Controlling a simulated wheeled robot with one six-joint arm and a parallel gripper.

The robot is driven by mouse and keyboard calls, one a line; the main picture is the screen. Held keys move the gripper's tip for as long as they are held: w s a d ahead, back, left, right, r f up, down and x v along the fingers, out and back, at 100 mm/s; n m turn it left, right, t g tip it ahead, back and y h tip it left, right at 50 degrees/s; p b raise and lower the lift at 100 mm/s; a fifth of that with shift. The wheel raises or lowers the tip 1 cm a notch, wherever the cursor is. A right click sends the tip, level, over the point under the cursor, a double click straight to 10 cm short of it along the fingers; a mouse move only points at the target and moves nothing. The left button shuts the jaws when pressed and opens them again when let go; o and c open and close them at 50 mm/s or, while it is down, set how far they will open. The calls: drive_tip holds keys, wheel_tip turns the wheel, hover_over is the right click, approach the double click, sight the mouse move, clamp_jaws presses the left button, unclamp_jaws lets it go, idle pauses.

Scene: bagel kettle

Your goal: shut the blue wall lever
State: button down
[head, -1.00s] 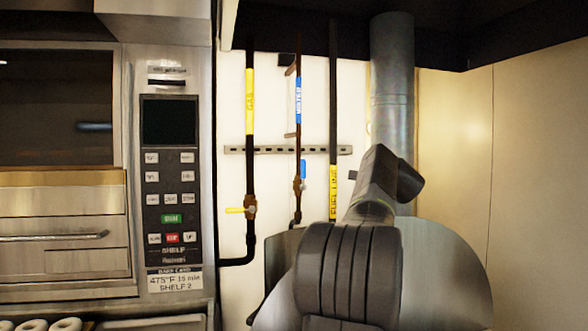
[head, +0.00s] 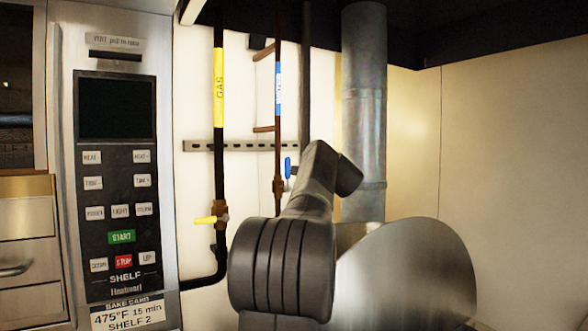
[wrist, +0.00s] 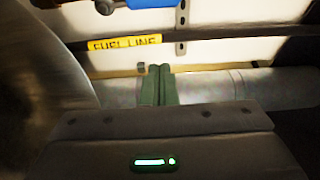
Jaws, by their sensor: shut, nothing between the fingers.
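The blue wall lever (head: 288,168) points upright alongside the brown water pipe (head: 278,130) with the blue "WATER" label. My arm stands just right of it and hides part of the pipe below. In the wrist view the blue lever (wrist: 150,3) is cut off at the top edge. My gripper (wrist: 159,68) shows there with its green fingers together and empty. The fingertips are apart from the lever in that picture, below the yellow "FUEL LINE" label (wrist: 125,42). The fingers do not show clearly in the head view.
A yellow lever (head: 206,220) sticks out sideways on the gas pipe (head: 219,130) to the left. An oven control panel (head: 116,190) stands further left. A thick grey duct (head: 364,90) and a curved metal surface (head: 415,270) are on the right.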

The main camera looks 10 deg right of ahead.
sight(288, 175)
drive_tip(key=shift+w+a, duration=0.1)
drive_tip(key=shift+w, duration=0.05)
drive_tip(key=w+a+p, duration=0.4)
drive_tip(key=w+p, duration=0.1)
drive_tip(key=w, duration=0.3)
drive_tip(key=shift+w, duration=0.15)
idle(0.4)
drive_tip(key=shift+a, duration=0.1)
